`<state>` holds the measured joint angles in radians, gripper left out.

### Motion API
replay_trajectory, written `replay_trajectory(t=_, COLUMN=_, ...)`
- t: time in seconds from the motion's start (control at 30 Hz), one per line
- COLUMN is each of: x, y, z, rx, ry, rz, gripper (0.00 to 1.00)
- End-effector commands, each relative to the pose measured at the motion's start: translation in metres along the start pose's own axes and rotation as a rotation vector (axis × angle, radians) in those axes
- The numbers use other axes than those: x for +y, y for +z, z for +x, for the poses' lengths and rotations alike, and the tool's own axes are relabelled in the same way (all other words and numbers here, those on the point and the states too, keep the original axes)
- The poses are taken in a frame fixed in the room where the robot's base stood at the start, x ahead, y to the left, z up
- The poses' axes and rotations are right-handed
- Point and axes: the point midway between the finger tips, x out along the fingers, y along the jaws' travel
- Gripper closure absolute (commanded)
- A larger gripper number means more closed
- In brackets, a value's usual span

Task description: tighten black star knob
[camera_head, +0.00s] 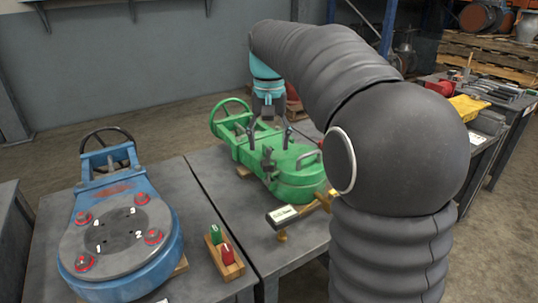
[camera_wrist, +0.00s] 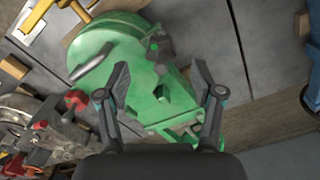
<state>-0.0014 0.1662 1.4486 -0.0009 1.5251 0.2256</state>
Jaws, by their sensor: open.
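The green machine (camera_head: 297,181) lies on the right-hand grey table, with a handwheel at its far end. A dark knob-like part, seemingly the black star knob (camera_head: 267,157), stands on its top. In the wrist view this dark part (camera_wrist: 160,47) shows on the green body (camera_wrist: 105,50), beyond the fingertips; its lobes are hard to make out. My gripper (camera_head: 270,134) is above the green machine, pointing down. In the wrist view my gripper (camera_wrist: 160,76) has its fingers spread, with nothing held between them. The fingers look apart from the dark part.
A red knob (camera_wrist: 75,100) and grey metal parts lie left of my gripper in the wrist view.

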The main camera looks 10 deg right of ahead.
Motion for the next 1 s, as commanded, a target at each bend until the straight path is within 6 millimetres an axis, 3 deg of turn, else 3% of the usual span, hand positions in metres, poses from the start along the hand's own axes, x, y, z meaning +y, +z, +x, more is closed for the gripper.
replay_trajectory(t=0.2, x=0.0, y=-0.001, z=-0.041, rx=0.003, ry=0.0, rz=0.001, gripper=0.33)
replay_trajectory(t=0.4, x=0.0, y=-0.001, z=-0.061, rx=0.001, ry=0.0, rz=0.001, gripper=0.33)
replay_trajectory(t=0.87, x=0.001, y=-0.001, z=-0.066, rx=0.002, ry=0.0, rz=-0.006, gripper=0.33)
replay_trajectory(t=1.0, x=-0.002, y=-0.012, z=-0.066, rx=0.052, ry=-0.011, rz=-0.029, gripper=0.33)
